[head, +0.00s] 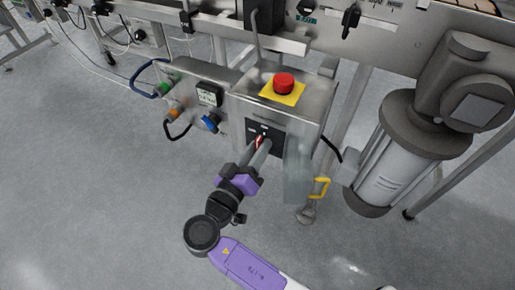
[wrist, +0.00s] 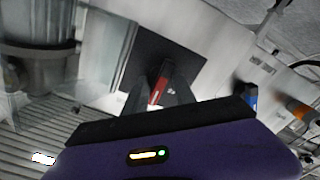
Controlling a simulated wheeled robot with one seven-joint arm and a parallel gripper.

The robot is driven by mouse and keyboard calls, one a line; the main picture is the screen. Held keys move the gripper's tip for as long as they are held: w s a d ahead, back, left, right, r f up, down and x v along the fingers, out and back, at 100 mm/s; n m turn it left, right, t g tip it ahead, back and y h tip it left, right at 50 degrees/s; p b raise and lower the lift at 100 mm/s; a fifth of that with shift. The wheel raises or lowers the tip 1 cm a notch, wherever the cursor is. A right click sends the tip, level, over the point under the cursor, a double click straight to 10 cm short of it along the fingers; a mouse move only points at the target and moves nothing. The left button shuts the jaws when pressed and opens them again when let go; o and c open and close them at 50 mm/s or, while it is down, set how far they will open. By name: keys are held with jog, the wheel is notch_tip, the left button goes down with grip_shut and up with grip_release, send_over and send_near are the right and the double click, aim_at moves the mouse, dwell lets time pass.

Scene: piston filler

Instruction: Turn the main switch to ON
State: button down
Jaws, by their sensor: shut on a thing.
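The main switch has a red handle on a black plate, set in the front of a grey metal control box (head: 309,109). In the head view the black plate (head: 278,138) and the red handle (head: 259,142) are partly hidden by my gripper (head: 257,150). In the wrist view the red handle (wrist: 161,82) sits between the fingertips of my gripper (wrist: 160,92), in front of the black plate (wrist: 185,58). The fingers are shut on the handle. The handle looks tilted in the wrist view, and I cannot read the ON or OFF marks.
A red emergency button (head: 284,83) on a yellow plate tops the box. A clear cover with a yellow clasp (head: 320,188) hangs at the box's right. A blue connector (head: 210,122) and an orange one (head: 174,114) are to the left. A large motor (head: 400,140) stands right.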

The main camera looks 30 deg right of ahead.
jog(key=c, duration=1)
grip_release()
jog(key=shift+a, duration=0.1)
jog(key=p+v, duration=0.2)
jog(key=v, duration=0.5)
jog(key=shift+s+a, duration=0.25)
jog(key=shift+s, duration=0.05)
jog(key=shift+w, duration=0.1)
